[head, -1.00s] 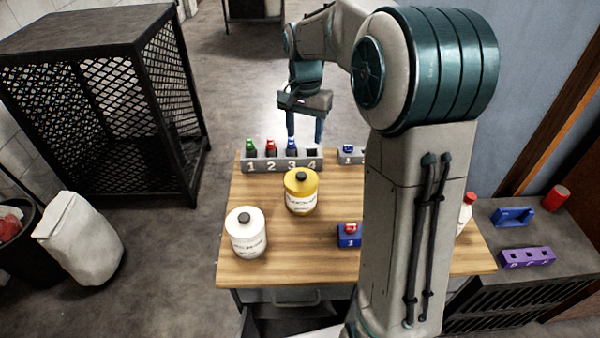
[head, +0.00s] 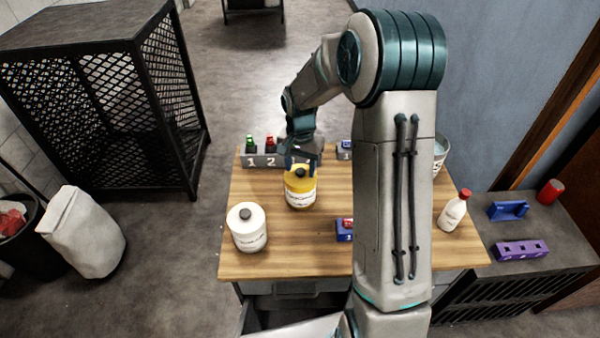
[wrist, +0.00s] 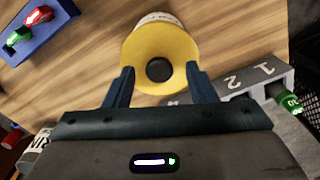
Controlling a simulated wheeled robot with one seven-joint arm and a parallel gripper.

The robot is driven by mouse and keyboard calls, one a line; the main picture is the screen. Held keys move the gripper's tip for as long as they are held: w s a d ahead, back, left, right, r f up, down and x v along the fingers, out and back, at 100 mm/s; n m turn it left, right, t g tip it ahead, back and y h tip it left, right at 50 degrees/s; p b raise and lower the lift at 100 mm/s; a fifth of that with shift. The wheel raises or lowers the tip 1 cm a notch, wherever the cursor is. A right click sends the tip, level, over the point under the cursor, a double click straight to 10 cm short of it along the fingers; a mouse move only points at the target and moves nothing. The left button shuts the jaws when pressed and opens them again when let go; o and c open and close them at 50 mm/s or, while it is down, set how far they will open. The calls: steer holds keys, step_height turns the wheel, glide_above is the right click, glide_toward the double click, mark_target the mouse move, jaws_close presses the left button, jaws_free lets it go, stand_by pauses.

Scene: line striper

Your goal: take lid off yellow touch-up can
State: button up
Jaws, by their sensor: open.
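The yellow touch-up can (head: 299,192) stands upright on the wooden table. Its yellow lid with a dark round knob (wrist: 159,69) faces the wrist camera. My gripper (head: 300,163) is above the can's far side, with its fingers pointing down. In the wrist view my gripper (wrist: 159,84) is open, with one finger on each side of the near part of the lid and the knob between their tips. I cannot tell whether the fingers touch the lid.
A white can (head: 247,228) with a dark knob stands left in front. A numbered grey rack (head: 262,161) with small bottles is behind. A blue block (head: 344,231) with a red item lies to the right. A white bottle (head: 453,212) stands at the right.

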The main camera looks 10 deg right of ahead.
steer(key=shift+f, duration=0.25)
steer(key=c, duration=1)
steer(key=shift+c, duration=0.2)
steer(key=shift+r, duration=0.15)
